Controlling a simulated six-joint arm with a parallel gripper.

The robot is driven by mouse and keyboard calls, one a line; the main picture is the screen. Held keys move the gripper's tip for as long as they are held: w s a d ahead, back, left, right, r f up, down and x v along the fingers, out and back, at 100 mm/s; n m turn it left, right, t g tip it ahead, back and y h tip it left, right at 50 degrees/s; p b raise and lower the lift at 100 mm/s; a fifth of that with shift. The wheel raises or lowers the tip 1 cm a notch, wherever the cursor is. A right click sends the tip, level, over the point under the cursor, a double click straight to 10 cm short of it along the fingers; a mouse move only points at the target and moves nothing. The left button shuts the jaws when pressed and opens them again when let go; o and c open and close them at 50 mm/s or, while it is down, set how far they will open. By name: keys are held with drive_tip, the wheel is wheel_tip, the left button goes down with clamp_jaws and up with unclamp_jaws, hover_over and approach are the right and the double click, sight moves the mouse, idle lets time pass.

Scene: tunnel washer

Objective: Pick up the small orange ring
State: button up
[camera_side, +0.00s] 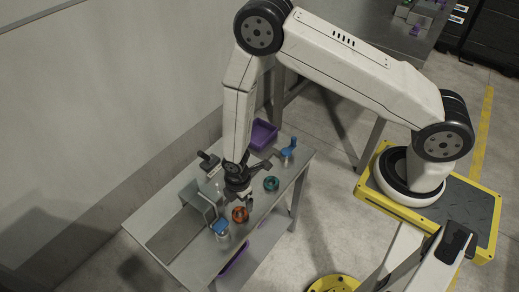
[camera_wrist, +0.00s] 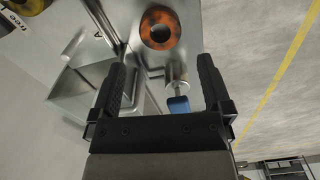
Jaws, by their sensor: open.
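The small orange ring (camera_side: 240,214) lies on the grey metal table (camera_side: 160,218), close beside my gripper (camera_side: 240,197) in the side view. The ring is apart from both fingers. How high the fingertips are above the table is hard to tell.
A blue-topped metal piece (camera_wrist: 178,98) stands near the ring; it also shows in the side view (camera_side: 221,228). A teal ring (camera_side: 271,184), another blue-topped piece (camera_side: 289,149) and a purple bin (camera_side: 263,136) are further back. A metal frame (camera_side: 199,199) stands left of my gripper.

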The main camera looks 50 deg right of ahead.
sight(240, 216)
drive_tip(key=shift+f, duration=1.15)
drive_tip(key=shift+f, duration=0.1)
drive_tip(key=shift+w+a+f, duration=0.1)
drive_tip(key=shift+f, duration=1.15)
drive_tip(key=shift+a+f, duration=0.1)
drive_tip(key=shift+f, duration=1.15)
drive_tip(key=c, duration=1.1)
drive_tip(key=shift+r, duration=0.2)
